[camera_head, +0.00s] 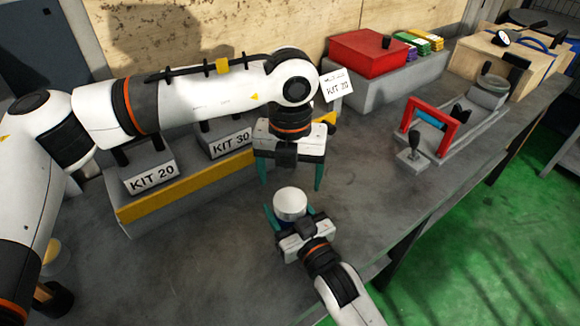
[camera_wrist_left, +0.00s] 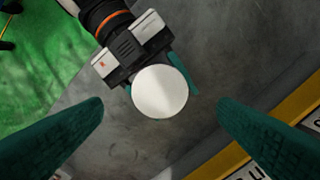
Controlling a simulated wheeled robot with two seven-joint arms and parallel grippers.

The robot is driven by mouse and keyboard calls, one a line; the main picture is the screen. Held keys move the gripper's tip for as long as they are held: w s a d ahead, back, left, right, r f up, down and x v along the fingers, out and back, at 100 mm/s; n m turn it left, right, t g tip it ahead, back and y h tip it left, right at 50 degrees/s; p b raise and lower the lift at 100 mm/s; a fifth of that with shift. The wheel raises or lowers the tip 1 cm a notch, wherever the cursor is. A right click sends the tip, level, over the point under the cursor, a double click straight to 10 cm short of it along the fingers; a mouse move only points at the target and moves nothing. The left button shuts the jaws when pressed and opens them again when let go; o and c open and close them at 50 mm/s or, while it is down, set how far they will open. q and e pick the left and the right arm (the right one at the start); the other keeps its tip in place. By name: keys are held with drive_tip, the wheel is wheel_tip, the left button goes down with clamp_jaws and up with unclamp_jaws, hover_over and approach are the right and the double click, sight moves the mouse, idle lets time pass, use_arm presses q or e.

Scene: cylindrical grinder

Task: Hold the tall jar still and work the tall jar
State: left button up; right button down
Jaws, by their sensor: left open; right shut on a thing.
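My right gripper (camera_head: 291,222) is shut on the jar's lower body from the front. My left gripper (camera_head: 290,184) hangs above and slightly behind the jar, pointing down, open and empty. In the left wrist view the jar's white top (camera_wrist_left: 160,92) lies between the two spread green fingers, apart from both. The right gripper (camera_wrist_left: 152,86) shows behind it there. Most of the jar's body is hidden by the right gripper.
A grey rack with a yellow front edge (camera_head: 180,192) and KIT 20 and KIT 30 labels stands left of the jar. A red box (camera_head: 368,54) is at the back. A red-handled fixture (camera_head: 440,125) stands right. Bare bench (camera_head: 370,175) lies between the jar and the fixture.

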sight(290, 199)
use_arm(q)
wheel_tip(290, 199, down, 7)
drive_tip(key=shift+r, duration=0.2)
drive_tip(key=shift+c, duration=0.5)
drive_tip(key=c, duration=0.9)
drive_tip(key=m, duration=0.3)
drive_tip(key=o, duration=1.1)
